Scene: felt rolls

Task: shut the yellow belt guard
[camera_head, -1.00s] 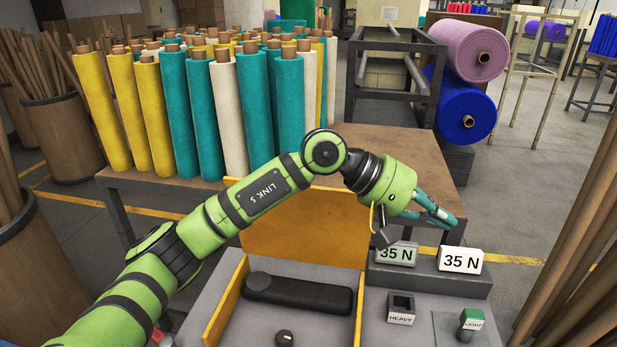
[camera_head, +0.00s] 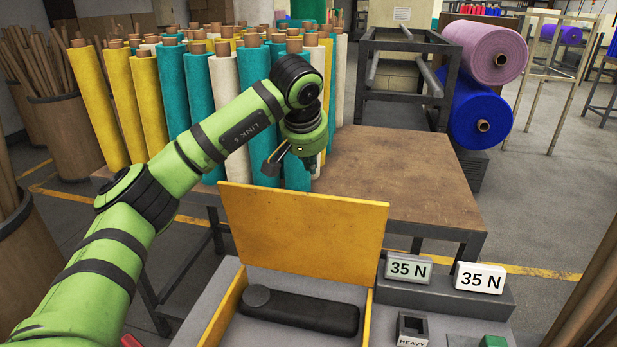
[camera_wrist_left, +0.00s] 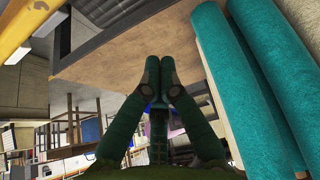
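The yellow belt guard (camera_head: 310,235) stands raised, a flat panel on edge at the back of a yellow-sided bay. A long black cover or bar (camera_head: 310,313) lies in the bay in front of it. My left gripper (camera_head: 312,170) is above and behind the guard's top edge, apart from it, near the felt rolls. In the left wrist view its two teal fingers (camera_wrist_left: 160,62) meet at their tips with nothing between them. A yellow edge at that view's top left may be the guard. My right gripper is in neither view.
Upright felt rolls (camera_head: 200,90) crowd the table behind on the left. The brown tabletop (camera_head: 410,180) is bare at right. Two "35 N" blocks (camera_head: 408,268) (camera_head: 480,278) stand right of the guard, with a "HEAVY" holder (camera_head: 412,328) in front.

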